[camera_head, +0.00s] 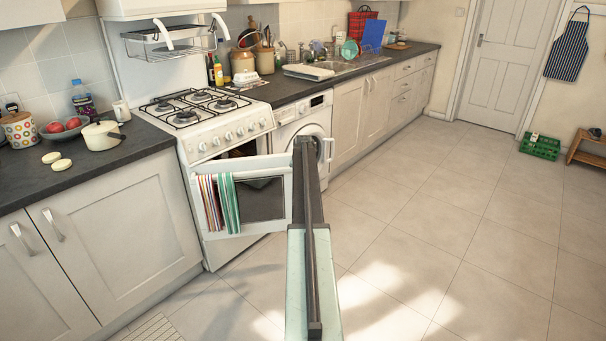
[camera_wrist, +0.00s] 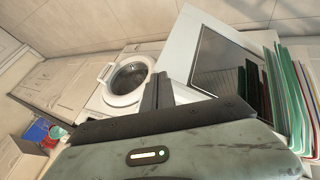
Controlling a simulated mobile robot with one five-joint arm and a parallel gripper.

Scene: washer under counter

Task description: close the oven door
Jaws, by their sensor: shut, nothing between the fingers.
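The white oven door (camera_head: 270,172) stands open, swung out from the white cooker (camera_head: 212,135). It has a dark window, and striped and green towels (camera_head: 222,203) hang over its left part. Part of the dark oven opening shows above the door. My gripper (camera_head: 303,145) is by the door's right, free edge in the head view. It is shut and empty. In the wrist view the closed fingers (camera_wrist: 158,88) point up beside the door (camera_wrist: 183,45), with the towels (camera_wrist: 285,95) to the right. I cannot tell whether the fingers touch the door.
A washing machine (camera_head: 303,120) stands right of the cooker; its round door (camera_wrist: 130,78) shows in the wrist view. Cupboards (camera_head: 120,225) are left of the cooker. The tiled floor (camera_head: 430,220) is clear to the right. A green crate (camera_head: 540,146) lies far right.

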